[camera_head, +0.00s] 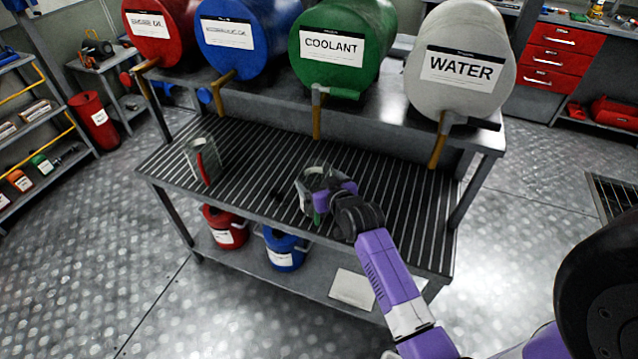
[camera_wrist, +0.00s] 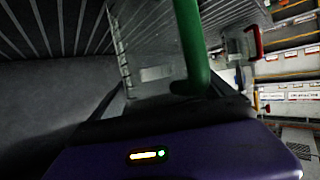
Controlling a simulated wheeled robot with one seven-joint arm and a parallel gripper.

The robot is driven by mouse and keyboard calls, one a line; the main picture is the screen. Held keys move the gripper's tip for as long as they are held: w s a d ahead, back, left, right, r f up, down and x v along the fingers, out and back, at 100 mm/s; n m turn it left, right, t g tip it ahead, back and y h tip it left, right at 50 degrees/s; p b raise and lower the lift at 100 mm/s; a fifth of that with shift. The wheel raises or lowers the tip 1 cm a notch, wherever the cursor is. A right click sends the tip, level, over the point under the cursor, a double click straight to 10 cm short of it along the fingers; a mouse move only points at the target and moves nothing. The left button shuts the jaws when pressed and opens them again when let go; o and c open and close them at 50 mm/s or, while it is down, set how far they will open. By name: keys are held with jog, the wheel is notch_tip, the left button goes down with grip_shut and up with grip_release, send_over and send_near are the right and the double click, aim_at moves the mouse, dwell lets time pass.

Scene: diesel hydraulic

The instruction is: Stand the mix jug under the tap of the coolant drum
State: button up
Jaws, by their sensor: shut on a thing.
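The green coolant drum (camera_head: 338,40) lies on the upper shelf with its label facing me. Its tap (camera_head: 318,98) has a yellow-brown pipe pointing down over the slatted rack. A clear jug with a green handle, the mix jug (camera_head: 314,175), is in front of that pipe, nearer to me. My gripper (camera_head: 322,196) is shut on this jug at its handle side. The green handle (camera_wrist: 192,50) fills the middle of the wrist view. The arm partly hides the jug, and I cannot tell whether its base touches the slats.
A second clear jug with a red handle (camera_head: 202,160) stands at the left of the slatted rack (camera_head: 250,165). The water drum (camera_head: 462,60) and its tap (camera_head: 445,125) are to the right. Red (camera_head: 224,228) and blue (camera_head: 283,250) cans stand on the lower shelf.

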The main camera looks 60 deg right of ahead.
jog(key=shift+f, duration=0.5)
jog(key=shift+f, duration=0.2)
jog(key=o, duration=1.7)
jog(key=shift+r, duration=0.15)
jog(key=v, duration=1.2)
jog(key=s+a+n+t+y, duration=0.15)
jog(key=s+a, duration=0.25)
jog(key=a, duration=0.5)
jog(key=s+a+n+t+y, duration=0.1)
jog(key=s+a+n+y, duration=0.2)
jog(key=a, duration=0.7)
jog(key=s+a+r+n+y, duration=0.1)
jog(key=s+a+r, duration=0.2)
jog(key=s, duration=0.1)
jog(key=s+a+r+n+t+y, duration=0.1)
jog(key=s+a+r, duration=0.1)
jog(key=s+a, duration=0.1)
jog(key=s+a+r+n+y, duration=0.1)
jog(key=s+a+r, duration=0.2)
jog(key=s+a, duration=0.1)
jog(key=shift+s+r+t+y+b, duration=0.25)
jog(key=shift+s+r+b, duration=0.1)
jog(key=shift+s+b, duration=0.05)
